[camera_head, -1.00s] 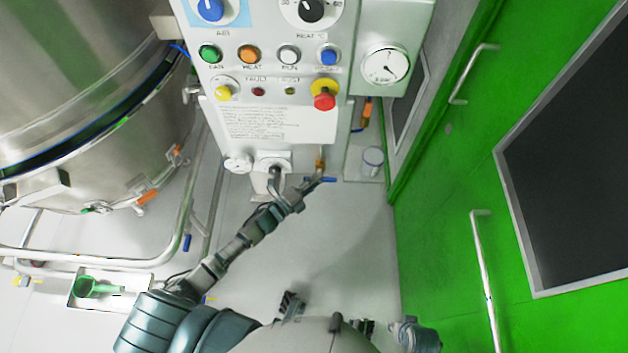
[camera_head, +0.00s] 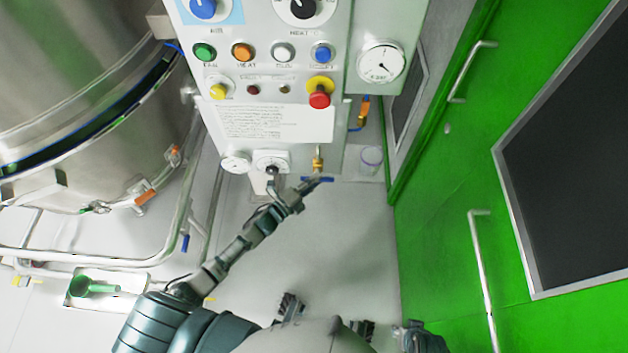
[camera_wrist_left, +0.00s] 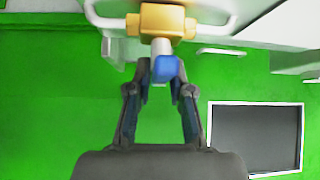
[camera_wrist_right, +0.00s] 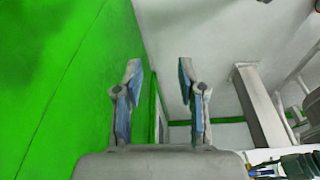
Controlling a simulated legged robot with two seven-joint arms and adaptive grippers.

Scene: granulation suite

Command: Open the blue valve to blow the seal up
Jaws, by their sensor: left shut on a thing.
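The blue valve handle (camera_head: 324,179) is at the lower edge of the control panel, under a brass fitting (camera_head: 318,163). It looks crosswise to the fitting in the head view. My left gripper (camera_head: 309,184) reaches up to it from below. In the left wrist view the blue handle end (camera_wrist_left: 165,69) is between the fingertips of my left gripper (camera_wrist_left: 160,88), which is shut on it. The brass valve body (camera_wrist_left: 162,20) is just beyond. My right gripper (camera_wrist_right: 157,80) is open and empty in its wrist view.
The control panel (camera_head: 275,122) has several buttons and a red stop knob (camera_head: 319,100). A gauge (camera_head: 381,63) is at its right. A steel vessel (camera_head: 70,110) with pipes stands left. A green door (camera_head: 440,200) bounds the right. A tray (camera_head: 75,301) holds a green scoop (camera_head: 95,288).

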